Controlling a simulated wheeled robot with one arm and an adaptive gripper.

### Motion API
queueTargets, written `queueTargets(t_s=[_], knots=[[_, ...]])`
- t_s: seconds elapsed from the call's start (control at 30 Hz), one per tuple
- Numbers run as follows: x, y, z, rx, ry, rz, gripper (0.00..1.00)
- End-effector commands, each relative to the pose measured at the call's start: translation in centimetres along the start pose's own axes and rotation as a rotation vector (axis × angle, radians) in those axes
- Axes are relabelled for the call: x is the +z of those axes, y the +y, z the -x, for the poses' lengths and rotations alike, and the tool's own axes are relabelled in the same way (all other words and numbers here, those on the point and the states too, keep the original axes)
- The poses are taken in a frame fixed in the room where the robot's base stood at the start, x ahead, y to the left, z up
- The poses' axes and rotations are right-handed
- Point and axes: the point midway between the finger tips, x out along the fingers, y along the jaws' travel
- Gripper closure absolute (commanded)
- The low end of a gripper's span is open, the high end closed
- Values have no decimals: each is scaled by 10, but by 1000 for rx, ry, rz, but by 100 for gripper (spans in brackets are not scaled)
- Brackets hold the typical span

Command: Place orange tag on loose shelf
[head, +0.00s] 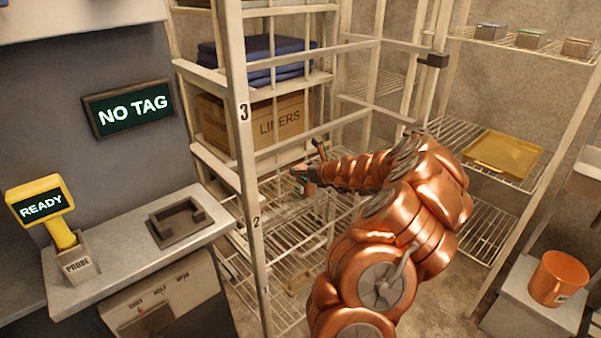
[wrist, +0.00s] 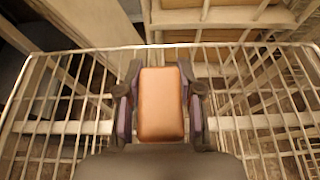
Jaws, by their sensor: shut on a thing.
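My gripper (head: 308,172) is at the shelf rack, above a wire shelf (head: 290,192) near the post mark 2. In the wrist view my gripper (wrist: 160,88) is shut on the orange tag (wrist: 160,105), a flat copper-orange block with rounded corners, gripped by its two sides. The wire shelf (wrist: 60,62) spreads below and around it in that view. The tag appears above the wires; I cannot tell whether it touches them. Which shelf is loose cannot be told. In the head view the tag is too small to make out clearly.
A rack post (head: 245,130) and rails stand left of my gripper. A LINERS carton (head: 275,122) sits on the shelf above. A counter (head: 130,260) with a READY probe (head: 42,208) and NO TAG sign (head: 128,107) is left. A yellow tray (head: 503,155) and orange bucket (head: 558,278) are right.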

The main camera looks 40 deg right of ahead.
Motion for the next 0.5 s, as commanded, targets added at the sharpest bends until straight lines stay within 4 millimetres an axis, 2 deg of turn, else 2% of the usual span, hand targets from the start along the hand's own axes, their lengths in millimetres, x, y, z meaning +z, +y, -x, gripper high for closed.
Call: queueTargets(t_s=[0.4, 0.43, 0.5], knots=[[-6, 0, -2, 0, 0, 0, 100], [-5, 0, -2, 0, 0, 1, 61], [-5, 0, -2, 0, 0, 1, 54]])
